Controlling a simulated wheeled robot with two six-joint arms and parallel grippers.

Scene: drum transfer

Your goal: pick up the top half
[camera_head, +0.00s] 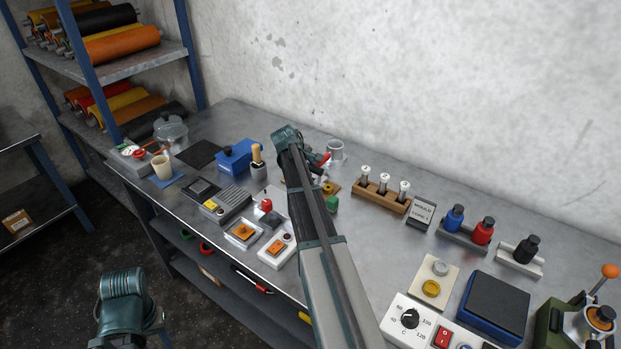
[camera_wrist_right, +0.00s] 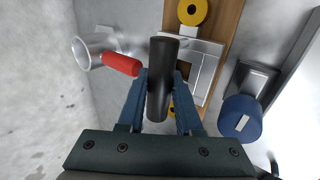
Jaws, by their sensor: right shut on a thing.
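In the right wrist view my right gripper (camera_wrist_right: 161,88) is shut on a black cylindrical handle (camera_wrist_right: 163,65). The handle overlaps the near edge of a square metal block (camera_wrist_right: 206,48) with a recessed middle. The block lies on a wooden board with yellow round pieces. I cannot tell whether the handle is joined to the block, or which part is the top half. In the head view my right arm reaches over the bench and hides most of this spot. My left arm is at the lower left, but its gripper does not show.
A metal cup (camera_wrist_right: 88,52) with a red-handled tool (camera_wrist_right: 121,64) stands beside the gripper near the wall. A blue rounded thing (camera_wrist_right: 240,117) is on the other side.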

